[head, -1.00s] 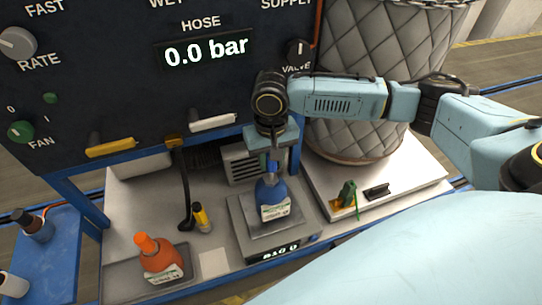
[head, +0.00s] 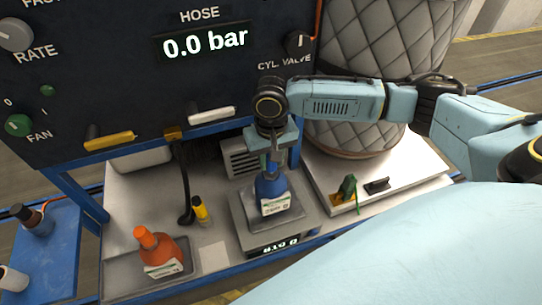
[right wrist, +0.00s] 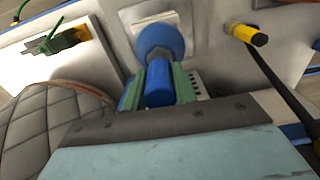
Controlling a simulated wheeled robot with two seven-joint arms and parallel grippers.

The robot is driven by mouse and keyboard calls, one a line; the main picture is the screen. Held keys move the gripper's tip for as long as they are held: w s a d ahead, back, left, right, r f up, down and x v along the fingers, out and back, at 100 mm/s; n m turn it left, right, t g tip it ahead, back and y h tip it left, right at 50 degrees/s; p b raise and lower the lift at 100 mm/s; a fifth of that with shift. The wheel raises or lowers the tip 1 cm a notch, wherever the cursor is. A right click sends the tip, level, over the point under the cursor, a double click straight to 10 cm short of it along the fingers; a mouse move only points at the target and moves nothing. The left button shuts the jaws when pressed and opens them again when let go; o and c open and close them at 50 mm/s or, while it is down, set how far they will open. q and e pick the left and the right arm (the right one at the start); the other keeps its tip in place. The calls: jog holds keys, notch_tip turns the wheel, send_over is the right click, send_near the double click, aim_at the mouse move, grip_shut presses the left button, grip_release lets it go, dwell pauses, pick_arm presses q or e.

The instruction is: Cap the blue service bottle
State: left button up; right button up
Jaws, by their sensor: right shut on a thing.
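The blue service bottle (head: 270,188) stands upright on the scale (head: 292,222), a white label on its front. My right gripper (head: 271,158) is directly above it, pointing down. In the right wrist view my gripper (right wrist: 158,86) is shut on a blue cap (right wrist: 158,88) between its green finger pads. The bottle's round shoulder (right wrist: 163,38) shows just beyond the cap, in line with it. The fingers hide part of the neck, and I cannot tell whether the cap is seated on it. My left gripper is out of view.
An orange bottle (head: 160,252) stands in a grey tray at the left. A yellow-and-black tool (head: 201,210) stands left of the scale. A quilted cylinder (head: 365,80) is behind my right arm, with a green clip (head: 348,187) on the white plate before it.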

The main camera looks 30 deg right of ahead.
jog(key=shift+f, duration=0.9)
jog(key=o, duration=1)
jog(key=shift+r, duration=0.1)
notch_tip(320, 180, up, 13)
jog(key=shift+r+b, duration=0.15)
jog(key=shift+b, duration=0.2)
